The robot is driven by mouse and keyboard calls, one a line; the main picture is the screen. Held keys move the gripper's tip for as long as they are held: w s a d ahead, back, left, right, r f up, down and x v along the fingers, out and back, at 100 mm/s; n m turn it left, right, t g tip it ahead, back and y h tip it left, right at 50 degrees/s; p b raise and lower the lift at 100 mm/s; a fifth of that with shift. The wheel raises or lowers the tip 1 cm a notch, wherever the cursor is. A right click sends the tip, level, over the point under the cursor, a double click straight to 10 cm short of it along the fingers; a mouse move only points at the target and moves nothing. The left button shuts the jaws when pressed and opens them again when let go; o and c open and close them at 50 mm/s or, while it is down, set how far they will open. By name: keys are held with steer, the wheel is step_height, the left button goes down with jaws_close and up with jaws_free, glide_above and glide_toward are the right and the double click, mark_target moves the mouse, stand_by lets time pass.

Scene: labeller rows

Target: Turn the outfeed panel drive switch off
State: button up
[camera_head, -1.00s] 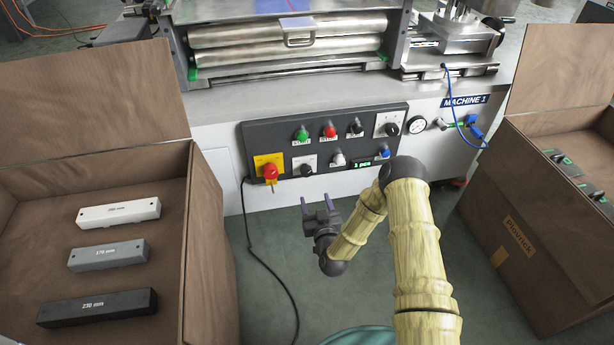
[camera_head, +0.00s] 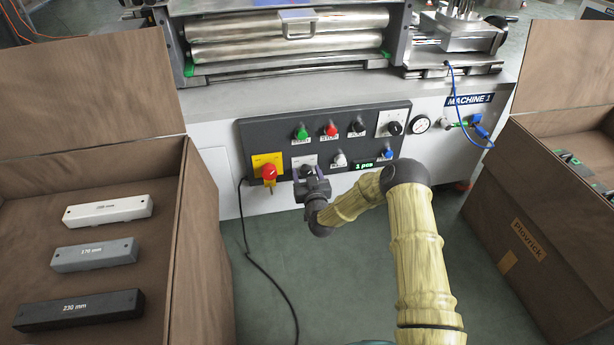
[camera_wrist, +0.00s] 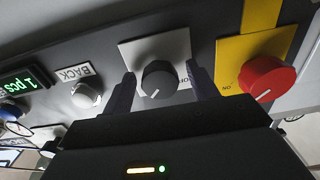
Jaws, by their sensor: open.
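The dark control panel (camera_head: 375,124) is on the white front of the machine. A black rotary knob (camera_wrist: 158,79) on a pale plate sits in its lower row, between the red knob on yellow and the white BACK button. My gripper (camera_wrist: 160,92) is open, with one finger on each side of this black knob; I cannot tell whether they touch it. In the head view my gripper (camera_head: 309,175) covers most of the knob, below its pale plate (camera_head: 303,159). Part of the plate's lettering is hidden by a finger, and I cannot read which switch is the drive switch.
The red knob on yellow (camera_wrist: 265,79) is close beside one finger; the BACK button (camera_wrist: 86,95) is on the other side. Another black knob (camera_head: 394,128) is at the upper right. Cardboard boxes (camera_head: 205,215) (camera_head: 490,230) flank the arm. A black cable hangs below the panel.

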steer(key=c, duration=1)
